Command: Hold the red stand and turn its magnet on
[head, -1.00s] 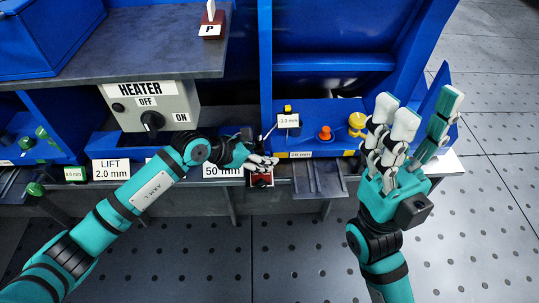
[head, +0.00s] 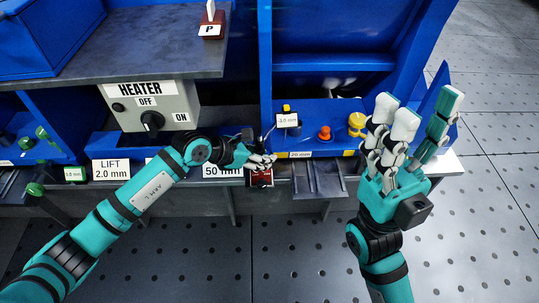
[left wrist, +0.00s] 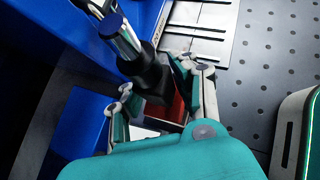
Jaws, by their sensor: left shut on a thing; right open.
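The red stand (head: 262,180) sits at the shelf's front edge, below and right of the "50 mm" label. My left gripper (head: 262,162) is at the stand and shut on it. In the left wrist view the fingers close around the red base (left wrist: 179,106), and a dark post with a metal rod (left wrist: 128,42) rises from it. The fingers and palm hide much of the stand, and I cannot make out its magnet switch. A "-3.0 mm" dial (head: 287,120) stands up behind the gripper. My right gripper (head: 410,110) is open and empty, with its fingers pointing up, well to the right.
The heater box (head: 150,106) with its OFF/ON knob stands behind my left forearm. An orange knob (head: 325,133) and a yellow piece (head: 357,124) are in the blue bin to the right. A grey slotted plate (head: 318,179) lies right of the stand.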

